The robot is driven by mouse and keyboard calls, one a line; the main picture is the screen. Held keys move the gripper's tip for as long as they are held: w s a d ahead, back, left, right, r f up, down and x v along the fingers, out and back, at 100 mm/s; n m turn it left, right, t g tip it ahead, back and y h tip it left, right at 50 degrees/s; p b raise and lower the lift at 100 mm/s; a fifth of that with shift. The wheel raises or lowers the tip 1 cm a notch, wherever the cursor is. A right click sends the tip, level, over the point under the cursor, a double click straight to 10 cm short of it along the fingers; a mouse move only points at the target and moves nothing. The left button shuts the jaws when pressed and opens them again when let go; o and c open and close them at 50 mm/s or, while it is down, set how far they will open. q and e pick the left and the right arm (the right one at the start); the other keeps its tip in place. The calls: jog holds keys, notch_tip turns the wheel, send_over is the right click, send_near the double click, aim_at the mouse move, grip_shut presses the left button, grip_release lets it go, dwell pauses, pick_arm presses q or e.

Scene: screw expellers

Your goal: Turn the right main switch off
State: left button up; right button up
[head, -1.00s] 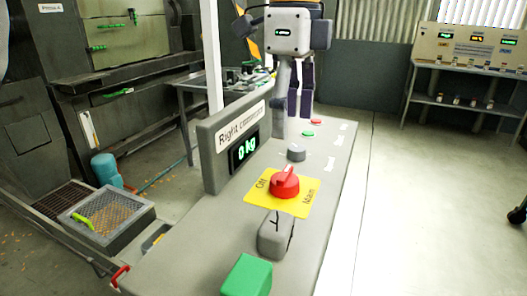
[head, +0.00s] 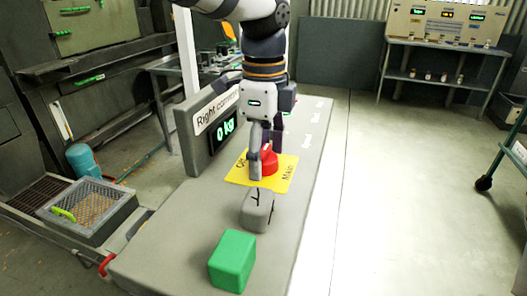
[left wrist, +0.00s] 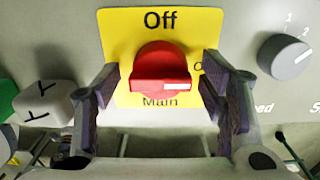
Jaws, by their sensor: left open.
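The right main switch (head: 268,161) is a red rotary knob on a yellow plate (head: 284,180) on the grey console top. In the left wrist view the red knob (left wrist: 162,72) sits between "Off" above and "Main" below; the white mark on its ridge lies toward the picture's right. My left gripper (head: 264,165) comes down over the knob in the head view. In the left wrist view the left gripper (left wrist: 160,88) is open, one finger on each side of the knob, with gaps between. My right gripper is not in view.
The console (head: 180,258) carries a grey cube (head: 257,210) and a green block (head: 232,262) nearer me. A grey dial (left wrist: 286,56) is right of the switch in the wrist view. An upright display panel (head: 212,130) reading "0 kg" stands left of the arm.

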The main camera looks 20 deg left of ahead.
pick_arm(q)
jog(key=c, duration=1.2)
jog(key=shift+n, duration=0.3)
jog(key=n, duration=0.8)
jog(key=shift+r+n, duration=0.1)
jog(key=shift+n, duration=0.2)
jog(key=n, duration=0.8)
jog(key=shift+n, duration=0.5)
jog(key=o, duration=1.2)
